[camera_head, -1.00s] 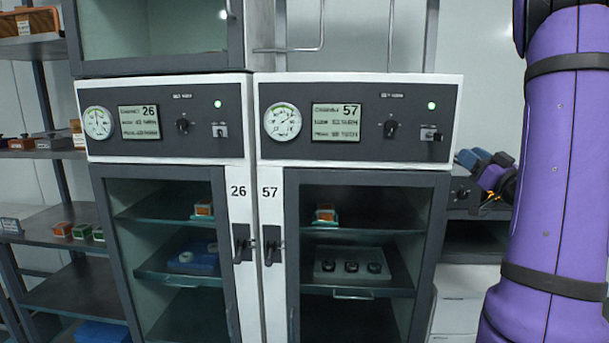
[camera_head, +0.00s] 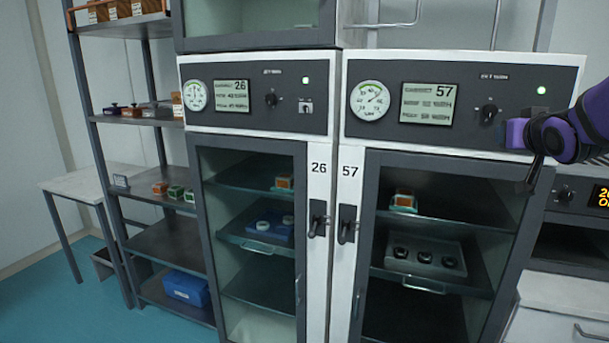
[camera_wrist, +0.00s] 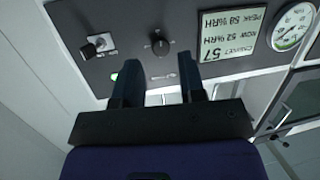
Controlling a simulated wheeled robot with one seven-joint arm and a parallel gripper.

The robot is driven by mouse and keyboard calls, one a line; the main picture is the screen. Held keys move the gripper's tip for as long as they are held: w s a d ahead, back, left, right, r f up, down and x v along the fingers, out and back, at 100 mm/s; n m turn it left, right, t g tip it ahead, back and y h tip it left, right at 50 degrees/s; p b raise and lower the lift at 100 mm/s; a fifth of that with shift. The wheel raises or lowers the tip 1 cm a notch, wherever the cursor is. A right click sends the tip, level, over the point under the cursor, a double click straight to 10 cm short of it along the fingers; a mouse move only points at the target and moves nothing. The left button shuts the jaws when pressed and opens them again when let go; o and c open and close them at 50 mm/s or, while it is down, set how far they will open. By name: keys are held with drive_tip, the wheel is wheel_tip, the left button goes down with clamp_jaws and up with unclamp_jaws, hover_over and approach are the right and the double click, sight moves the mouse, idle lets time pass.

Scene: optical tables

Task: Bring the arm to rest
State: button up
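My gripper (camera_head: 536,168) is at the right of the head view, at the right end of the control panel of cabinet 57 (camera_head: 450,100). My purple arm reaches in from the right edge, and the gripper covers the panel's lower right corner. In the wrist view the two dark fingers of my gripper (camera_wrist: 159,72) stand apart with nothing between them. The panel of cabinet 57 shows upside down beyond them, with its knob (camera_wrist: 158,43), switch (camera_wrist: 99,45) and display (camera_wrist: 218,35). I cannot tell whether the fingers touch the panel.
Cabinet 26 (camera_head: 250,95) stands left of cabinet 57; both glass doors look closed. A shelf rack (camera_head: 160,240) and a white table (camera_head: 85,182) stand at left. Floor (camera_head: 60,300) shows at lower left.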

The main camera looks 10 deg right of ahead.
drive_tip(key=s+a+f+n+g+y, duration=0.2)
drive_tip(key=s+a+f+g+y, duration=0.1)
drive_tip(key=s+a, duration=0.6)
drive_tip(key=s+a+f+n+g+y, duration=0.1)
drive_tip(key=s+a+f+g+y, duration=0.1)
drive_tip(key=s+a+g, duration=0.4)
drive_tip(key=s+a+f, duration=0.1)
drive_tip(key=s+a, duration=0.3)
drive_tip(key=a, duration=0.3)
drive_tip(key=shift+s+a+f+n+y, duration=0.2)
drive_tip(key=shift+a+f+n+y, duration=0.05)
drive_tip(key=shift+a+n+y, duration=0.15)
